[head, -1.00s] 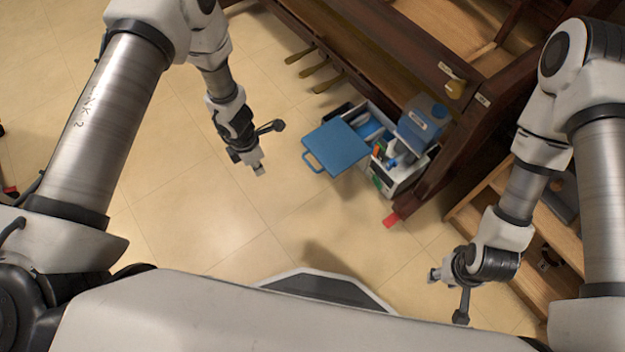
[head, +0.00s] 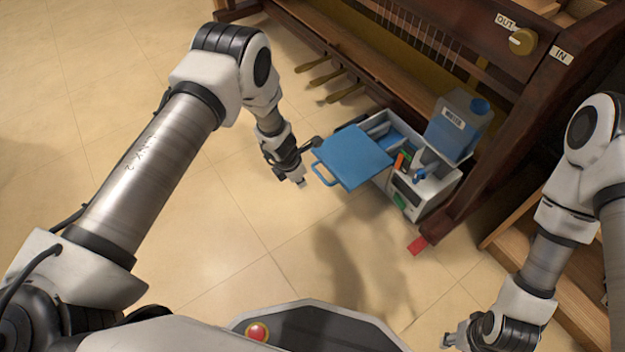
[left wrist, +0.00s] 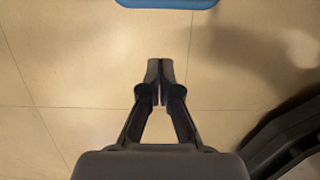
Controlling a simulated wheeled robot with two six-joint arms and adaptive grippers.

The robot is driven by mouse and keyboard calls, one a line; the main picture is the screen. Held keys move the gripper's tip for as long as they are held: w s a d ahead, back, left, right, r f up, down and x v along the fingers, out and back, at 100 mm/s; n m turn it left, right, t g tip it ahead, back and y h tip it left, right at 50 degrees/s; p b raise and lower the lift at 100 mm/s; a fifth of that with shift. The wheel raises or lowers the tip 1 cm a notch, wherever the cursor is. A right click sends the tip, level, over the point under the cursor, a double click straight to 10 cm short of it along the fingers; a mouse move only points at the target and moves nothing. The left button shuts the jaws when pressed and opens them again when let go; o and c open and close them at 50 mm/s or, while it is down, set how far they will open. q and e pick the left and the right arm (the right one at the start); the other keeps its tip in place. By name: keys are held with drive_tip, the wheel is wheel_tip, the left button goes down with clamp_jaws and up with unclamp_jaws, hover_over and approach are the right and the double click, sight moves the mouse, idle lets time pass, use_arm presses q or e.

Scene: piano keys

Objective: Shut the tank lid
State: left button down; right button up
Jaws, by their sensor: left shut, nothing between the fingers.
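The blue lid (head: 353,156) is a flat panel with a loop handle (head: 325,174) on its left side. It stands open, out to the left of the white tank unit (head: 427,190). My left gripper (head: 302,183) is shut and empty, just left of the handle and apart from it in the picture. In the left wrist view its closed fingertips (left wrist: 160,68) point over bare floor, with a blue edge (left wrist: 168,3) at the top, likely the handle. My right gripper (head: 447,342) is at the bottom edge, far from the lid; its fingers are too unclear to read.
A blue water jug (head: 459,124) stands at the right of the unit, and small coloured items (head: 404,160) sit in it. The dark wooden piano frame (head: 485,165) rises behind and to the right. Brass pedals (head: 330,78) are at the back. The floor (head: 225,215) at left is clear.

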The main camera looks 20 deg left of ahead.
use_arm(q)
drive_tip(key=w+d+b, duration=0.1)
drive_tip(key=w+d+f+b, duration=0.1)
drive_tip(key=w, duration=0.1)
drive_tip(key=shift+w+d, duration=0.2)
drive_tip(key=shift+d, duration=0.15)
use_arm(e)
wheel_tip(320, 180, down, 3)
drive_tip(key=shift+r, duration=0.1)
drive_tip(key=shift+w+d, duration=0.1)
